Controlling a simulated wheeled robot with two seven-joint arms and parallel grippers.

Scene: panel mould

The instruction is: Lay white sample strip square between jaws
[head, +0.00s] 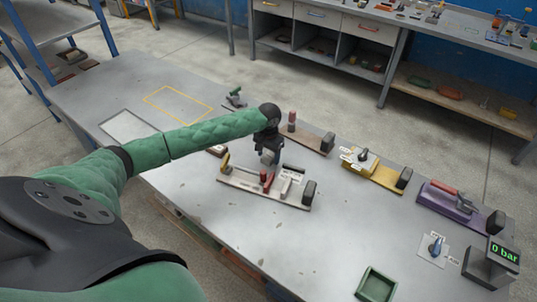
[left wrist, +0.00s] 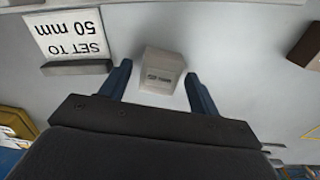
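My left gripper (head: 268,158) hangs above the table, just behind the pale fixture board (head: 240,180). In the left wrist view it is open (left wrist: 158,88), with its two blue fingers apart. A white block (left wrist: 163,68) with a small printed label shows between and beyond the fingertips, with a gap on each side. I cannot tell whether this block is the sample strip. The board carries a red handle (head: 266,181), an upright white piece (head: 286,187) and a dark end block (head: 308,192). The jaws are not clearly made out. My right gripper is not in view.
A sign reading "SET TO 50 mm" (left wrist: 75,35) stands left of the block. Yellow (head: 378,176) and purple (head: 450,204) fixtures, a "0 bar" display (head: 504,253) and a green tray (head: 376,284) are to the right. The table's front middle is clear.

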